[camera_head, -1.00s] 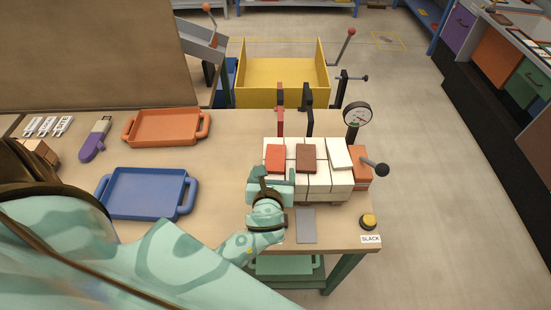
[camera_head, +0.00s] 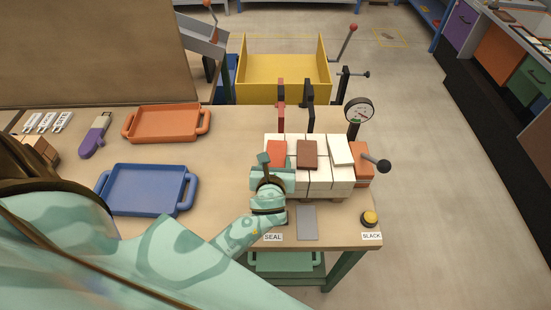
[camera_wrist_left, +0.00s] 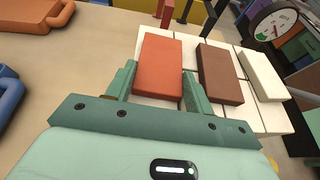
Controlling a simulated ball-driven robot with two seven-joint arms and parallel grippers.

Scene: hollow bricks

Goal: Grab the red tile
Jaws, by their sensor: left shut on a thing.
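The red tile (camera_head: 278,153) lies flat on the left part of a block of white hollow bricks (camera_head: 319,177). It also shows in the left wrist view (camera_wrist_left: 160,68), with a finger of my left gripper (camera_wrist_left: 158,88) on each side of its near end. My left gripper, also in the head view (camera_head: 274,168), is shut on the red tile from the near side. In the wrist view a brown tile (camera_wrist_left: 220,73) and a white tile (camera_wrist_left: 262,75) lie to the right of it. My right gripper is not in view.
A pressure gauge (camera_head: 358,110) and a black-knobbed lever (camera_head: 383,166) stand at the right of the bricks. Blue (camera_head: 112,200) and orange (camera_head: 149,135) trays are on the left. A yellow bin (camera_head: 282,92) stands behind the table. A grey plate (camera_head: 307,223) and yellow button (camera_head: 370,217) are in front.

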